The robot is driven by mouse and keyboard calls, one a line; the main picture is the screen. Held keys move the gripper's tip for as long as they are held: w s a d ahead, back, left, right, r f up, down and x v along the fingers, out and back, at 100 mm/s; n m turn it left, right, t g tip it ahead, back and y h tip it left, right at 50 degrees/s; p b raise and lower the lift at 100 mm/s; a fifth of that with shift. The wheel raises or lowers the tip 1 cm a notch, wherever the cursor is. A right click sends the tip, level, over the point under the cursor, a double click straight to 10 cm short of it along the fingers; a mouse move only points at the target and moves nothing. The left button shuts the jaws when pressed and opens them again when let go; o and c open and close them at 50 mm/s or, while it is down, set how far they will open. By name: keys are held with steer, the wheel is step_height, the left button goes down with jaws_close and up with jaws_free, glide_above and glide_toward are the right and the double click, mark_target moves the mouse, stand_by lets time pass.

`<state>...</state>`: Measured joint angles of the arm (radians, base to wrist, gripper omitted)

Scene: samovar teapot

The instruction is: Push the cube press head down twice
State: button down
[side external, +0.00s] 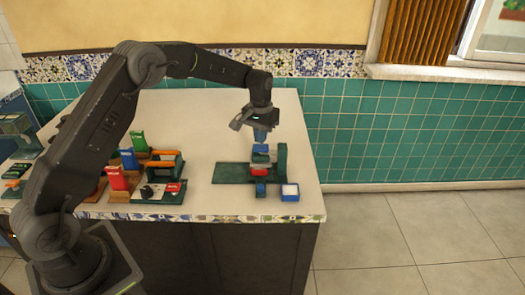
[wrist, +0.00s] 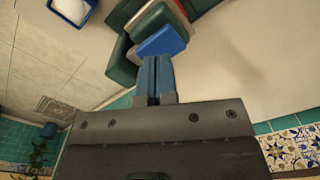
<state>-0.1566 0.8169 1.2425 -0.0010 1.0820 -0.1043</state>
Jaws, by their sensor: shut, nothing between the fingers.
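The cube press stands near the right end of the counter, with a flat green base (side external: 228,174) and a green upright (side external: 282,160). Its press head has a blue top (side external: 260,148), which also shows in the wrist view (wrist: 163,41), with green under it. A red part (side external: 258,171) sits below the head. My gripper (side external: 260,139) is shut and empty, pointing down just above the blue top. In the wrist view its closed fingers (wrist: 154,60) overlap the near edge of the blue top; I cannot tell whether they touch.
A blue tray (side external: 297,197) holding something white stands in front of the press, near the counter's front edge. Left of the press are red (side external: 117,179), blue (side external: 128,159) and green (side external: 138,141) upright pieces and a dark-green holder. The counter behind the press is clear.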

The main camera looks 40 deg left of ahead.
mark_target(261, 147)
steer(key=shift+f, duration=0.15)
steer(key=shift+f, duration=1.45)
steer(key=shift+r, duration=1.5)
steer(key=shift+f, duration=0.15)
steer(key=shift+f, duration=1.4)
steer(key=shift+r, duration=0.1)
steer(key=shift+r, duration=1.45)
